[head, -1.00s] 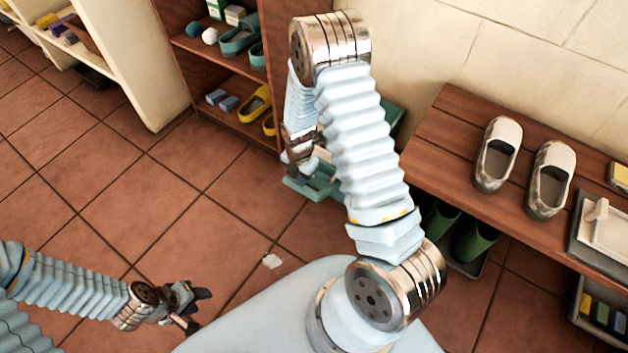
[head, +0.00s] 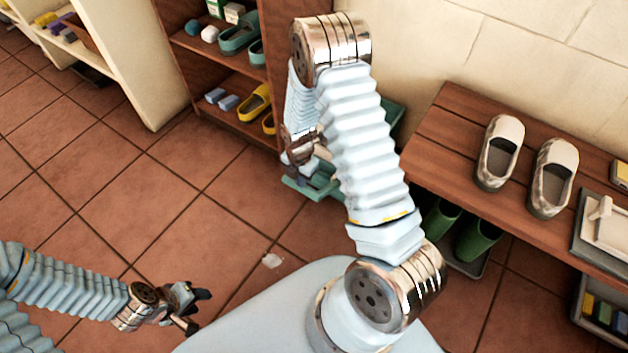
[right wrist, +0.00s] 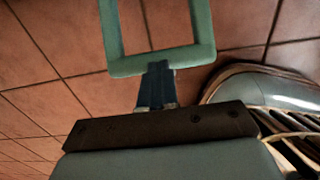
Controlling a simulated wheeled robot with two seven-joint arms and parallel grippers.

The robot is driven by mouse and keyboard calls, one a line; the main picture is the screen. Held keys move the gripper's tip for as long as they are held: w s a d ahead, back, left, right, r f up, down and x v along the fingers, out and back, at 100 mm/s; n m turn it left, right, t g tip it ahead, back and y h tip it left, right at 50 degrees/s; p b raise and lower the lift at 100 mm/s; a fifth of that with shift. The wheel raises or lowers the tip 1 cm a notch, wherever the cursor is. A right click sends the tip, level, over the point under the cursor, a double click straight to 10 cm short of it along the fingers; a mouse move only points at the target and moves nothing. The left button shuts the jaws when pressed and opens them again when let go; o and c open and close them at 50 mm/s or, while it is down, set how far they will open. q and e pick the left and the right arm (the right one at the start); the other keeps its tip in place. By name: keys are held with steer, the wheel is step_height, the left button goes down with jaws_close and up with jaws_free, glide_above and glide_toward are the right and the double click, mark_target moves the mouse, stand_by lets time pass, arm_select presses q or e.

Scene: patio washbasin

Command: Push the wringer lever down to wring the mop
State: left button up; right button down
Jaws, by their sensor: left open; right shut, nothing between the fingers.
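A teal open frame (head: 320,186), which looks like part of the mop wringer, shows low beside my right arm in the head view. In the right wrist view the teal frame (right wrist: 150,64) is a rectangular loop. My right gripper (right wrist: 158,68) is shut and empty, its dark fingertips at the loop's near bar; I cannot tell whether they touch. In the head view my right gripper (head: 303,160) is above the teal frame, partly hidden by my arm. The mop and most of the wringer are hidden. My left gripper (head: 200,309) is open and empty over the floor at lower left.
A wooden bench (head: 440,150) with a pair of shoes (head: 499,155) stands at the right, green boots (head: 478,238) beneath it. A brown shelf (head: 185,75) with slippers stands behind. The tiled floor at left is clear.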

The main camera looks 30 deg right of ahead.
steer(key=shift+f, duration=0.1)
steer(key=shift+s+a+f+b, duration=0.2)
steer(key=shift+a+f+b, duration=0.3)
steer(key=shift+f+b, duration=0.15)
steer(key=shift+s+a+f+b, duration=0.1)
steer(key=shift+a+f+b, duration=0.15)
steer(key=shift+f+b, duration=0.2)
steer(key=shift+s+a+f+b, duration=0.1)
steer(key=shift+a+f+b, duration=0.15)
steer(key=shift+f, duration=0.35)
steer(key=shift+s+a+f+b, duration=0.1)
steer(key=shift+a+f+b, duration=0.2)
steer(key=shift+f+b, duration=0.5)
steer(key=shift+f, duration=0.1)
